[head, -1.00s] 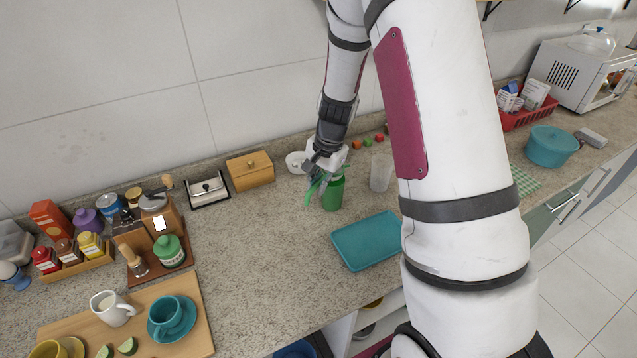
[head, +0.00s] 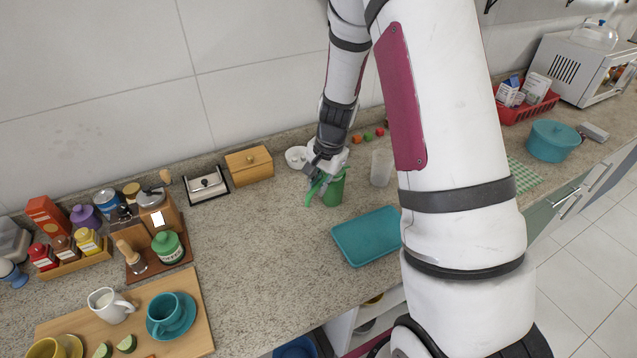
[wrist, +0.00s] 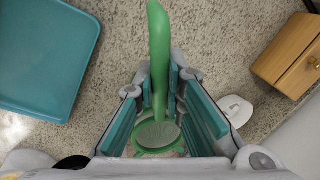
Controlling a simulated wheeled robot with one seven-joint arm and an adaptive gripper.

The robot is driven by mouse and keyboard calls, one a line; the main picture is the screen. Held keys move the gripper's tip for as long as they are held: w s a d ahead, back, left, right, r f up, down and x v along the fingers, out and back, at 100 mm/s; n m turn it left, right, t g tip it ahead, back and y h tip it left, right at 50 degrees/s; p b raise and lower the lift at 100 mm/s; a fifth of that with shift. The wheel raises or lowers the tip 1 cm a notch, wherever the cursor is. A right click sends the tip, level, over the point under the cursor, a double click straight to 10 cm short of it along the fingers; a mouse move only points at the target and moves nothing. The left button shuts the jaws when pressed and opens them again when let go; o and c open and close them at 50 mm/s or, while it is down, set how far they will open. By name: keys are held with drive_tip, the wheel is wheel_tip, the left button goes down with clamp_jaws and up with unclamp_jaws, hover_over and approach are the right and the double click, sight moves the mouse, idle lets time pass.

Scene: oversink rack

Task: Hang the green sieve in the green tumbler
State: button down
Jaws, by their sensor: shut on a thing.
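My gripper (head: 322,170) is at the green tumbler on the counter, shut on the green sieve (head: 316,189). In the wrist view the sieve's long green handle (wrist: 158,55) runs up between the teal finger pads of my gripper (wrist: 160,105). Its round mesh end (wrist: 158,134) shows below, between the fingers. The green tumbler (head: 334,190) stands upright on the counter, directly under and beside my fingers. The fingers hide part of its rim, and I cannot tell whether the sieve's bowl is inside it or above it.
A teal tray (head: 366,236) lies in front of the tumbler. A clear cup (head: 381,168) stands to its right, and a white dish (head: 296,157) is behind it to the left. A wooden box (head: 249,165) sits by the wall. The counter left of the tumbler is clear.

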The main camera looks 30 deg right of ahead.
drive_tip(key=shift+f, duration=0.2)
drive_tip(key=c, duration=1.6)
unclamp_jaws()
wheel_tip(320, 180, up, 12)
drive_tip(key=s+d, duration=0.1)
drive_tip(key=s, duration=0.1)
drive_tip(key=s+a+r+n+t, duration=0.1)
drive_tip(key=s+a+r+n, duration=0.3)
drive_tip(key=r, duration=0.3)
drive_tip(key=s+a+r+n+t, duration=0.1)
drive_tip(key=s+a+r+n, duration=0.15)
drive_tip(key=s+r, duration=0.3)
drive_tip(key=s+a+r+n, duration=0.1)
drive_tip(key=s+r, duration=0.1)
drive_tip(key=s, duration=0.2)
drive_tip(key=s+a+r+n+t, duration=0.1)
drive_tip(key=s+r+n, duration=0.1)
drive_tip(key=s, duration=0.3)
drive_tip(key=s+a+r+n+h, duration=0.1)
drive_tip(key=s+n, duration=0.1)
drive_tip(key=s, duration=0.2)
drive_tip(key=shift+s+a+r+n+t, duration=0.2)
drive_tip(key=shift+a+r+n+t, duration=0.1)
drive_tip(key=shift+r, duration=0.1)
